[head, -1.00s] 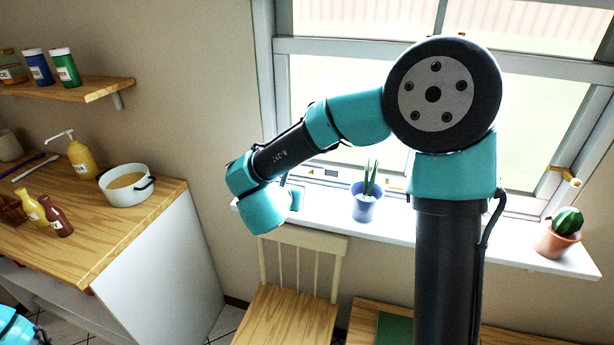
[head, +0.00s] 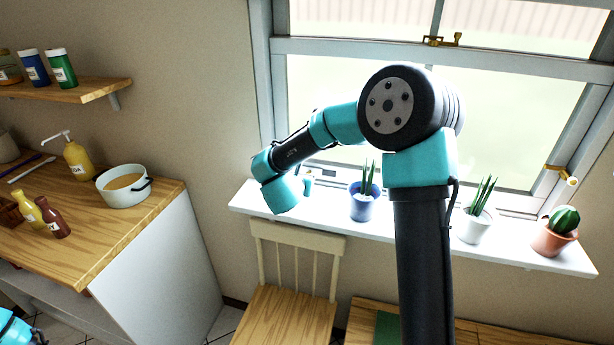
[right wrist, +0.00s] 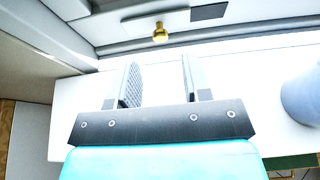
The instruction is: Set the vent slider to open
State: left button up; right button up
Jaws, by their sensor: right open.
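A brass knob (right wrist: 160,34) sits on a pale strip at the foot of the window frame in the right wrist view; I take it to be the vent slider's knob. A dark grey rectangle (right wrist: 208,12) lies right of it. My right gripper (right wrist: 160,78) is open and empty, its two fingers apart and pointing toward the knob, which stands beyond the tips, between their lines. No contact shows.
A blue pot (head: 362,206) stands on the white sill (head: 400,226), right of my right gripper. A white pot (head: 474,228) and a cactus pot (head: 554,238) stand farther right. Brass window fittings (head: 442,40) are higher up. A chair (head: 290,310) stands below.

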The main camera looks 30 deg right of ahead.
jog(key=x, duration=0.5)
jog(key=shift+w+d, duration=0.1)
jog(key=shift+d, duration=0.05)
jog(key=shift+c, duration=0.3)
grip_shut()
